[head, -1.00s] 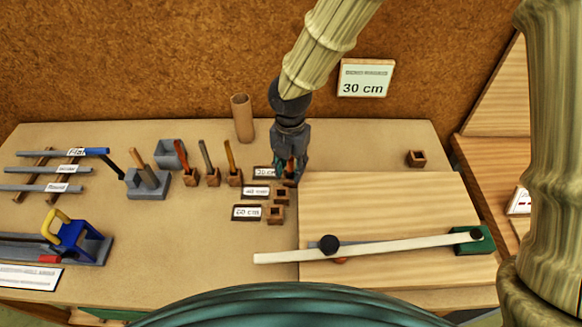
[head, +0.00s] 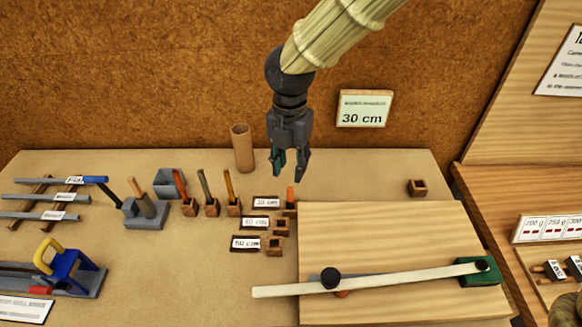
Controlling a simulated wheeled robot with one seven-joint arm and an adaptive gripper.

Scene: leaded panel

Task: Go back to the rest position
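My gripper (head: 290,172) is in the upper middle of the head view, pointing down above the back of the bench. Its two fingers are apart with nothing between them. Below it, an orange-topped peg (head: 291,195) stands in a small wooden block beside the 30 cm label (head: 266,203). The fingertips are clear of the peg. My arm comes down from the top right.
The bench (head: 200,275) holds several tools in wooden blocks, a brown tube (head: 242,147), a blue-yellow clamp tool (head: 68,265) and metal bars at left. A pale bar (head: 400,278) lies across the wooden board (head: 400,230). A 30 cm sign (head: 364,108) hangs behind.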

